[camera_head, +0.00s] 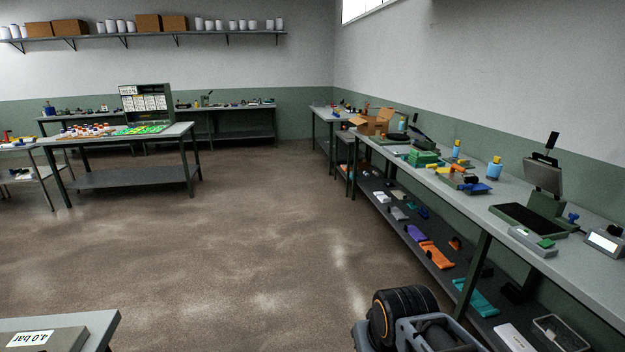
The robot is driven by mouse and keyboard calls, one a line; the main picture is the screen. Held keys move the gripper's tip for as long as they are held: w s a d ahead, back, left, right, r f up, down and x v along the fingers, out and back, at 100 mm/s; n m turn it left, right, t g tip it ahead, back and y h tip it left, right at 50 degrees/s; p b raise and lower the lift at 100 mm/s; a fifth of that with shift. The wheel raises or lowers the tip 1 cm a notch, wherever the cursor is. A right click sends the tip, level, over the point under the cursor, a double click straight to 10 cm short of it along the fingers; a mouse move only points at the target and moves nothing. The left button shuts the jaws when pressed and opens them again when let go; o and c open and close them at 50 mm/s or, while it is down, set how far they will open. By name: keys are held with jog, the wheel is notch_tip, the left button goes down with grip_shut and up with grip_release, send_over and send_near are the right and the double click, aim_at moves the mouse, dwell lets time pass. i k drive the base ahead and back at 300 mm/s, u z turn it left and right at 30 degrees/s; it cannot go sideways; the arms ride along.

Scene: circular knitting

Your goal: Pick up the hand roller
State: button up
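I cannot make out a hand roller for certain among the many small items in view. A small blue-topped object (573,218) stands on the right workbench (590,270), beside an open heat press (543,195); it is too small to identify. My arm's dark joint with an orange ring shows at the bottom edge, in front of the right workbench. My gripper is not in view.
The right workbench carries bottles, tools and a cardboard box (372,122), with a loaded lower shelf. A table with a green board (143,129) stands at left. A table corner (100,320) is near bottom left. The middle floor (230,240) is clear.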

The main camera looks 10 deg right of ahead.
aim_at(471, 178)
jog(key=i, duration=2.25)
jog(key=z, duration=0.85)
jog(key=i, duration=1.8)
jog(key=z, duration=1.4)
jog(key=i, duration=0.65)
jog(key=z, duration=0.25)
